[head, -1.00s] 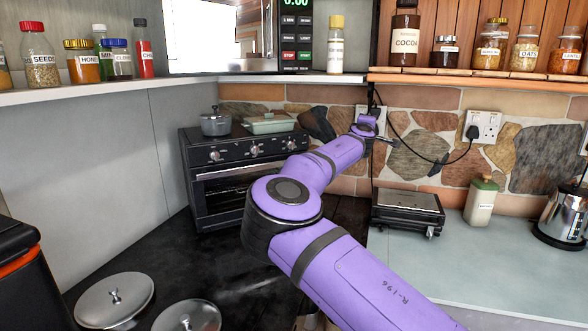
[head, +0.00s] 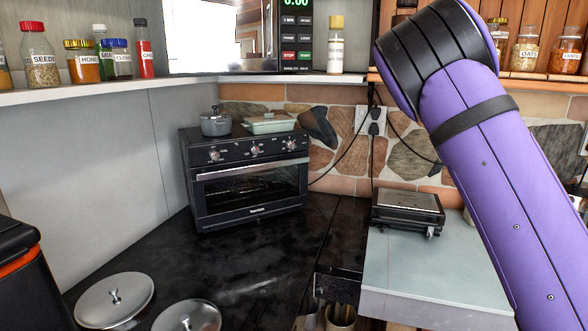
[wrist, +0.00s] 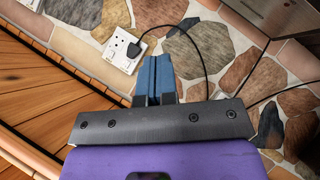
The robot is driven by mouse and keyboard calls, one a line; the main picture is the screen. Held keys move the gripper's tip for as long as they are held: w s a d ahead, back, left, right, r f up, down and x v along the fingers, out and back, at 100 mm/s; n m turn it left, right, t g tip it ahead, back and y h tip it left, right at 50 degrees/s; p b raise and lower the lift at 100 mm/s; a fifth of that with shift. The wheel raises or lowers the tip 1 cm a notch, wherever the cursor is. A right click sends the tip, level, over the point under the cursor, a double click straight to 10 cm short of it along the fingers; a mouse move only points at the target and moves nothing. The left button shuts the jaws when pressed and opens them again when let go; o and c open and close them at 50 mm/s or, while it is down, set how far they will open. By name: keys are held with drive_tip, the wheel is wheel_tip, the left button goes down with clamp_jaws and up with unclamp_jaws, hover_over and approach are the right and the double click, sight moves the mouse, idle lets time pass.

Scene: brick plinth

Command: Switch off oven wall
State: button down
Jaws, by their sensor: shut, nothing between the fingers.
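The black oven (head: 250,185) stands on the dark counter at the left in the head view. A white wall socket (head: 362,119) with black plugs and cables is on the stone wall to its right. In the wrist view, a white double socket (wrist: 116,52) with one black plug (wrist: 134,50) is at the upper left. My gripper (wrist: 154,66) has blue fingers, shut and empty, apart from the plug in the picture. I cannot tell its distance to the wall. The gripper does not show in the head view. Switch positions are too small to read.
A black grill (head: 407,211) sits on the pale counter (head: 400,265). A pot (head: 216,124) and a green dish (head: 268,123) are on the oven. Jars line the shelf (head: 120,91). Two metal lids (head: 115,312) lie on the dark counter. Cables hang along the wall.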

drive_tip(key=s+a+r+g+y, duration=0.1)
drive_tip(key=s+a, duration=0.5)
drive_tip(key=s, duration=1)
drive_tip(key=s+a+r+g+y, duration=0.1)
drive_tip(key=s+a+r+y, duration=0.2)
drive_tip(key=s, duration=1.3)
drive_tip(key=s+a+r+y, duration=0.2)
drive_tip(key=s+a+y, duration=0.2)
drive_tip(key=s+a, duration=0.5)
drive_tip(key=s, duration=0.7)
drive_tip(key=shift+s+a+r+m+g, duration=0.15)
drive_tip(key=shift+a+r+m+g, duration=0.15)
drive_tip(key=shift+r+m+g, duration=0.1)
